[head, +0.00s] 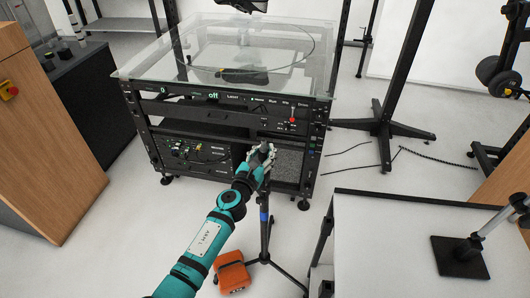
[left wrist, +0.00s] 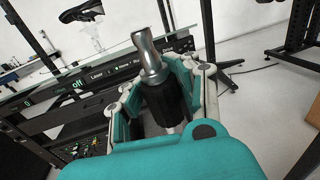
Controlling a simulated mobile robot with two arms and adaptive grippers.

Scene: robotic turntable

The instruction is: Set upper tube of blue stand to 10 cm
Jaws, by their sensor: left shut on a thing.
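The blue stand is a thin black tripod (head: 264,232) on the floor with a blue band (head: 264,216) on its column. Its top ends in a silver metal piece (left wrist: 149,56) above a black cylindrical part (left wrist: 163,102). My left gripper (head: 260,165) is around the top of the stand, in front of the turntable rack. In the left wrist view its fingers (left wrist: 160,95) are closed on both sides of the black part, and the silver piece stands up above them. The lower tube is hidden in the wrist view. My right gripper is not in view.
The turntable rack (head: 190,112) with a glass top (head: 160,58) stands just behind the stand. An orange box (head: 231,272) lies by the tripod's legs. A white-topped table (head: 385,240) is to the right, and a wooden cabinet (head: 60,160) is at the left.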

